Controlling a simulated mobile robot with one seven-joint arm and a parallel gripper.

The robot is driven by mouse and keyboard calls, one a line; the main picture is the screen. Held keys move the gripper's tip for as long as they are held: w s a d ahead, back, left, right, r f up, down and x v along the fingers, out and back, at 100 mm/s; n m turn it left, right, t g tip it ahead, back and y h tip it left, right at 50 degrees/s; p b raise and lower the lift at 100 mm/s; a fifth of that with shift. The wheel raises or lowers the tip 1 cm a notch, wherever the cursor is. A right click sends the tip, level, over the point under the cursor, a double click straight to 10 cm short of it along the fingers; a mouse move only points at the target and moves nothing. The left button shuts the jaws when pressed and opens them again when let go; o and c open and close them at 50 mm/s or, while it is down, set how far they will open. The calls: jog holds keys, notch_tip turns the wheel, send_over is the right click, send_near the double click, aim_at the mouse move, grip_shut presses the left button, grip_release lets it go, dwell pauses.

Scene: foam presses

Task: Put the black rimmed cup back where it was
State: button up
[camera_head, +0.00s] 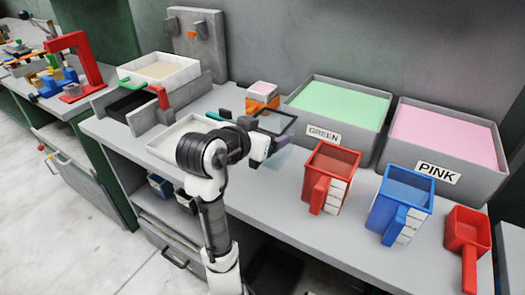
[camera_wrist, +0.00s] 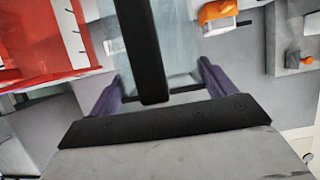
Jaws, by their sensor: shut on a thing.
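The black rimmed cup (camera_head: 289,118) is a clear, see-through cup with a dark square rim. It is at my gripper (camera_head: 262,147), over the grey bench and in front of the green bin. In the wrist view, its pale clear body (camera_wrist: 180,40) and a black bar (camera_wrist: 146,50), likely its handle, stand in front of my gripper (camera_wrist: 162,85). The purple fingers sit on either side and are shut on the cup. Exactly where they grip it is hard to see. The cup's underside is hidden in the head view.
A red measuring cup (camera_head: 328,178) and a blue one (camera_head: 400,205) stand to the right, with a red scoop (camera_head: 467,232) beyond. Behind are the GREEN bin (camera_head: 345,142) and PINK bin (camera_head: 480,182).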

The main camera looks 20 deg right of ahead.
aim_at(262, 165)
jog(key=shift+f, duration=2.6)
jog(key=shift+f, duration=0.2)
jog(key=o, duration=0.9)
jog(key=shift+r, duration=0.15)
jog(key=shift+a+r, duration=0.1)
jog(key=shift+r, duration=0.05)
jog(key=b+v, duration=0.2)
jog(key=v, duration=0.9)
jog(key=shift+s+a+b, duration=0.25)
jog(key=shift+s+b, duration=0.05)
jog(key=shift+b, duration=0.05)
